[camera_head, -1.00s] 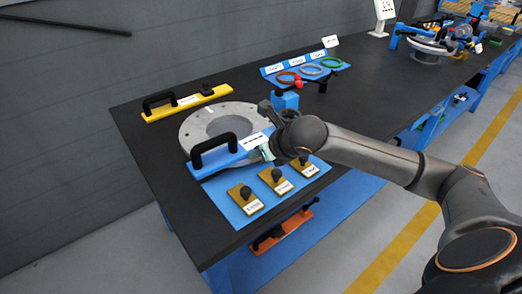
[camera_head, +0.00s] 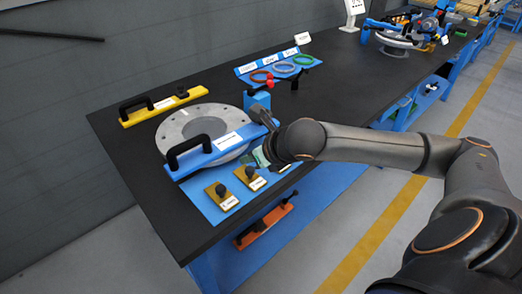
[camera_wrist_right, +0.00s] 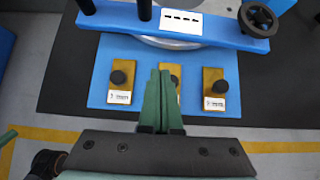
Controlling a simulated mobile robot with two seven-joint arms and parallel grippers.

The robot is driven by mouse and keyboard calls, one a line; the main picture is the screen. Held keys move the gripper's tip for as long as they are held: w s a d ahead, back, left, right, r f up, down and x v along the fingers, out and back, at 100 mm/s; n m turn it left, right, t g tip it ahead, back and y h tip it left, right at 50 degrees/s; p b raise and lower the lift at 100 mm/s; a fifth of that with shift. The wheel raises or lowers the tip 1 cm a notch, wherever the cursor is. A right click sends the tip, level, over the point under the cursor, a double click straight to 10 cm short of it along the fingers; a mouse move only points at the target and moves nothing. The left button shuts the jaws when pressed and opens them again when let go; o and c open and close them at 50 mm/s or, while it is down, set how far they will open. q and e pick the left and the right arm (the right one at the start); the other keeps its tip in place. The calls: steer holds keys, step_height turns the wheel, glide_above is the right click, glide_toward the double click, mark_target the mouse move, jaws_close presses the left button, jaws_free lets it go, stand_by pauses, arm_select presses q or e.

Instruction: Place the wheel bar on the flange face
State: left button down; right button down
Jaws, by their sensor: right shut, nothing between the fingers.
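The wheel bar is a blue bar (camera_head: 206,154) with a black arched handle, a white label and a black handwheel. In the head view it lies across the near part of the grey round flange face (camera_head: 173,129). In the right wrist view the bar (camera_wrist_right: 227,31) crosses the top, its wheel at the right end, with the flange rim (camera_wrist_right: 170,43) showing beneath. I cannot tell whether it sits flush. My right gripper (camera_head: 261,157) is on the near side of the bar, apart from it. Its green fingers (camera_wrist_right: 161,100) are shut and empty. My left gripper is not in view.
Several gold blocks with black knobs (camera_head: 221,196) lie on the blue mat (camera_head: 201,207) in front of the flange. A yellow bar (camera_head: 164,107) lies behind it. Coloured rings (camera_head: 282,67) lie further right. An orange bar (camera_head: 264,226) is below the tabletop.

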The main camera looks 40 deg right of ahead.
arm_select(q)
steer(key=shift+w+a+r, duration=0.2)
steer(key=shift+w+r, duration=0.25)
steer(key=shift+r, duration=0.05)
arm_select(e)
steer(key=shift+v, duration=2.45)
